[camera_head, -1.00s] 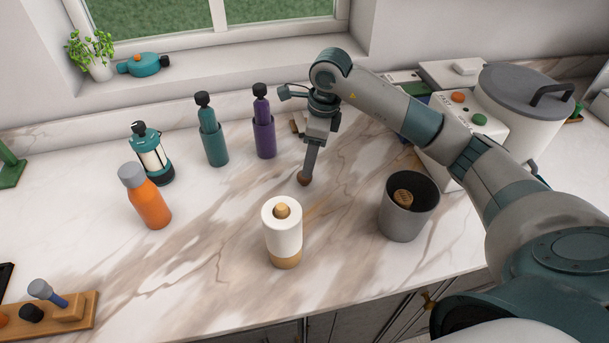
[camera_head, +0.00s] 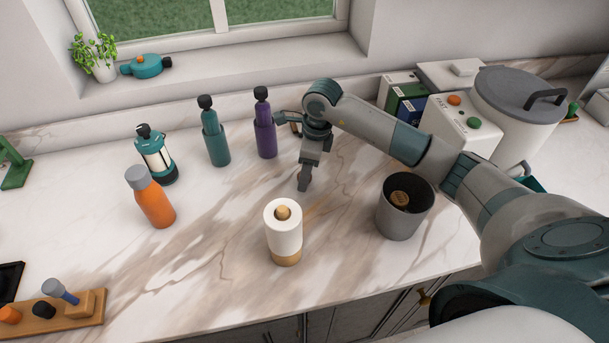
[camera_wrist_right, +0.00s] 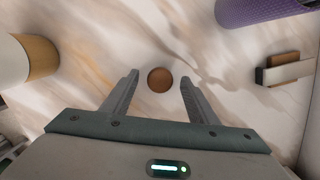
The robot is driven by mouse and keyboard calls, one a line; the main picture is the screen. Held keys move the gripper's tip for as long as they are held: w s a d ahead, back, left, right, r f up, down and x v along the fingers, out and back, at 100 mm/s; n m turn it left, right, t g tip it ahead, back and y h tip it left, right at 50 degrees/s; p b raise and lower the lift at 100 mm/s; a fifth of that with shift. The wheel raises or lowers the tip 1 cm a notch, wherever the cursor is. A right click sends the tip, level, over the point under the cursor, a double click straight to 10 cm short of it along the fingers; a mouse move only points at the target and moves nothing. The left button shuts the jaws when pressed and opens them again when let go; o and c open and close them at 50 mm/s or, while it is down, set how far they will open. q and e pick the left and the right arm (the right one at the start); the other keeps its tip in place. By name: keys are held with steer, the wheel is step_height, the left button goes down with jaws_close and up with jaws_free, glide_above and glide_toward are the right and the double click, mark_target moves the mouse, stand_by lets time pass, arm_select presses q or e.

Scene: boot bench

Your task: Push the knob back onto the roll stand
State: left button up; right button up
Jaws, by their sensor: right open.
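The roll stand (camera_head: 286,258) is upright on the counter, with a white paper roll (camera_head: 284,235) around its post and a rounded wooden top (camera_head: 283,212) showing in the core. Part of the roll and its wooden base also show at the left of the right wrist view (camera_wrist_right: 40,57). The brown round knob (camera_wrist_right: 160,79) lies on the counter behind the stand; in the head view my gripper hides it. My right gripper (camera_head: 304,187) points down over it. Its fingers are open, one on each side of the knob, with gaps visible in the right wrist view.
A grey bin (camera_head: 405,222) with a brown item inside stands to the right of the stand. A purple holder (camera_head: 265,138), teal holder (camera_head: 217,148), lantern (camera_head: 154,156) and orange bottle (camera_head: 152,200) stand behind and left. The counter around the stand is clear.

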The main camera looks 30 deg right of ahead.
steer(key=shift+c, duration=0.6)
steer(key=c, duration=1.1)
arm_select(q)
steer(key=shift+f, duration=0.15)
arm_select(e)
steer(key=shift+r, duration=0.15)
steer(key=shift+r+b, duration=0.55)
steer(key=shift+b, duration=0.05)
step_height(320, 180, up, 2)
steer(key=shift+r+b, duration=0.1)
steer(key=shift+b, duration=0.65)
arm_select(q)
step_height(320, 180, down, 7)
steer(key=b, duration=0.5)
steer(key=shift+f, duration=0.15)
arm_select(e)
steer(key=s+d+r, duration=0.5)
steer(key=s+r, duration=0.2)
steer(key=s, duration=0.3)
steer(key=shift+s+r, duration=0.25)
steer(key=shift+s, duration=0.1)
arm_select(q)
steer(key=shift+c, duration=0.2)
